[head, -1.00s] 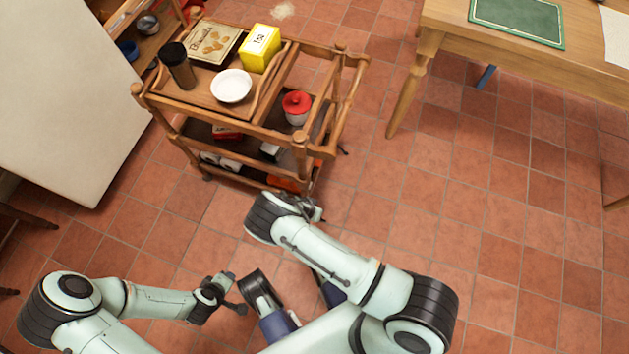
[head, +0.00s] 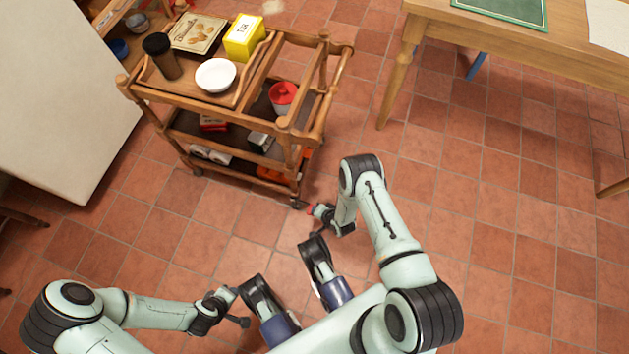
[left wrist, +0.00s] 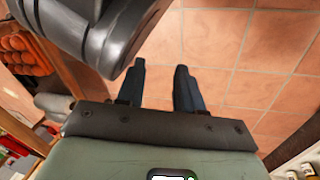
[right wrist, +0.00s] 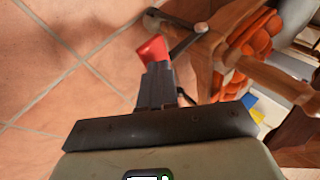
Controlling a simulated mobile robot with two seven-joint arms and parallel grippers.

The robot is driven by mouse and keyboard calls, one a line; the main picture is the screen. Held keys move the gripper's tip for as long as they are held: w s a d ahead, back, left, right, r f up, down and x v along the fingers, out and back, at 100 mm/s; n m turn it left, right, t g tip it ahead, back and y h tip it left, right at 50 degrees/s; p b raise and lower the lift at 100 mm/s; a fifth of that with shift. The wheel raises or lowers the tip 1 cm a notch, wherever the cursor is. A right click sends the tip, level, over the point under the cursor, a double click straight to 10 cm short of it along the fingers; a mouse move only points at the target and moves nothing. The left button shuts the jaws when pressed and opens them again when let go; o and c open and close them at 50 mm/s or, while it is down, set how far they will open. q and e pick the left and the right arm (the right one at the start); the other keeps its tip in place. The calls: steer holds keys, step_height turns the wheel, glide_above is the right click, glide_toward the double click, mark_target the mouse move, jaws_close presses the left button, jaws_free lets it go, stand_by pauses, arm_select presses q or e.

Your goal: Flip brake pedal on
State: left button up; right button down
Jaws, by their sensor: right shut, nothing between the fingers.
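The brake pedal (right wrist: 152,50) is a small red lever at the foot of the wooden cart, by a caster. In the right wrist view it lies just beyond my right fingertips, overlapping them; I cannot tell whether they touch. In the head view the red pedal (head: 311,209) is a small patch at the tip of my right gripper (head: 318,211). The right gripper (right wrist: 155,70) is shut with nothing between its fingers. My left gripper (left wrist: 160,72) has its fingers apart and empty; in the head view it hangs low, left of centre, away from the cart.
The wooden cart (head: 190,101) holds a white bowl (head: 215,75), a yellow box (head: 244,38) and a dark jar (head: 161,56) on top. Lower shelves hold a red-lidded pot (head: 283,98) and orange items. A wooden table (head: 420,22) stands at upper right. Tiled floor is free right of the cart.

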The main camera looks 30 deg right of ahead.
arm_select(q)
steer(key=shift+s+a+f+g, duration=0.1)
steer(key=shift+s+f+g, duration=0.2)
steer(key=shift+s+f, duration=0.35)
arm_select(e)
steer(key=shift+s+d+f, duration=0.1)
steer(key=shift+s+f, duration=0.05)
steer(key=shift+f, duration=0.35)
steer(key=shift+s, duration=0.1)
